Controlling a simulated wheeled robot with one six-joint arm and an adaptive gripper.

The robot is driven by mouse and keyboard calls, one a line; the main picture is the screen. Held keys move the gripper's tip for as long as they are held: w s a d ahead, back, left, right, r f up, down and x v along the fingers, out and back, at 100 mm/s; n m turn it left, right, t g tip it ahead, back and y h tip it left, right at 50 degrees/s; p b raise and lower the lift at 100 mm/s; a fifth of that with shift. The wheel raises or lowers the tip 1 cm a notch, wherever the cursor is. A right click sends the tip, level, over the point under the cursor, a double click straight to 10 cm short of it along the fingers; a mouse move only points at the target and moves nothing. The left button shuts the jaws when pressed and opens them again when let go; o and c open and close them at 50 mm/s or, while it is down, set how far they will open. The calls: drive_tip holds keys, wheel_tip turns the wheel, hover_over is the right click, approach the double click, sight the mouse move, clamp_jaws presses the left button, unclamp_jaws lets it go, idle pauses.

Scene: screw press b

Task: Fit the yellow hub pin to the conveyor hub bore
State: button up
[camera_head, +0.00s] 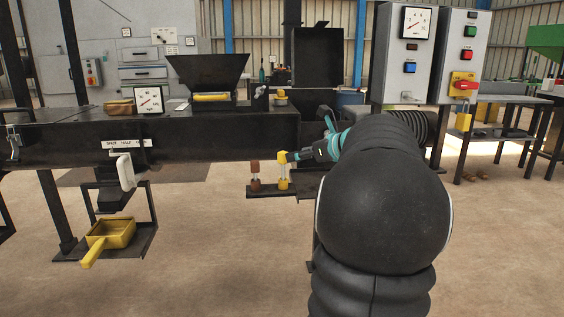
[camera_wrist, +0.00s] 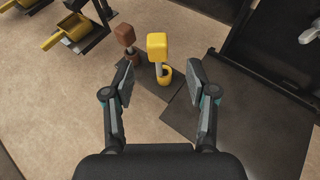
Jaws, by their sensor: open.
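The yellow hub pin (camera_head: 283,157) stands upright on a small dark shelf, with a block-shaped yellow head, a pale shaft and a yellow ring-like holder at its foot. In the wrist view the yellow pin (camera_wrist: 157,46) shows ahead of my open fingers, roughly midway between them. My gripper (camera_head: 297,156) is at the right of the pin's head, close to it; I cannot tell whether they touch. My gripper (camera_wrist: 159,82) has nothing between its fingers in the wrist view. I cannot make out the conveyor hub bore for certain; my arm hides part of the bench's right side.
A brown-headed pin (camera_head: 255,167) stands close left of the yellow one on the shelf (camera_head: 262,193). The long black bench (camera_head: 190,148) runs behind. A yellow scoop-like tray (camera_head: 112,234) sits low at the left. Control boxes (camera_head: 403,54) stand at the right. Open floor lies in front.

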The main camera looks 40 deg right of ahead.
sight(283, 156)
drive_tip(key=shift+r+x, duration=0.15)
drive_tip(key=shift+x, duration=1.65)
drive_tip(key=shift+r+x, duration=0.15)
drive_tip(key=shift+x, duration=1.65)
drive_tip(key=shift+a, duration=0.2)
clamp_jaws()
